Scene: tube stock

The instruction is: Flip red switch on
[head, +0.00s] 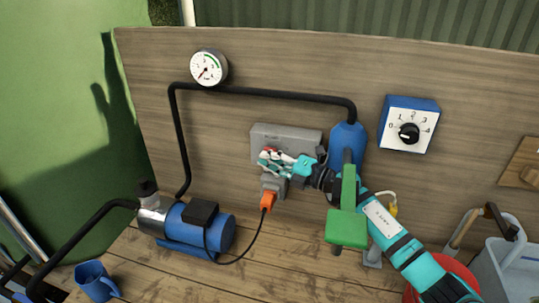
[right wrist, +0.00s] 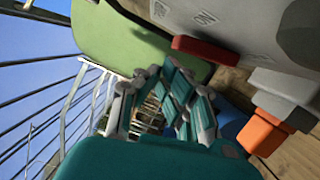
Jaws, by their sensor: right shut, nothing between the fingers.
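The red switch (right wrist: 205,50) is a flat red lever on a grey box (head: 295,135). The box is mounted on the wooden wall. In the right wrist view the lever sticks out from the box's face beside raised lettering, just beyond my fingers. In the head view my right gripper (head: 265,162) is in front of the box's lower left part and covers most of the switch. My right gripper (right wrist: 168,85) is shut and empty. I cannot tell whether it touches the lever. My left gripper is not in view.
An orange plug (head: 268,201) sits in a grey socket below the box. A blue pump (head: 205,229), a blue cylinder (head: 347,136) and a green lever (head: 347,222) are nearby. A dial box (head: 409,124) and a gauge (head: 208,68) are on the wall. A blue mug (head: 95,281) stands lower left.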

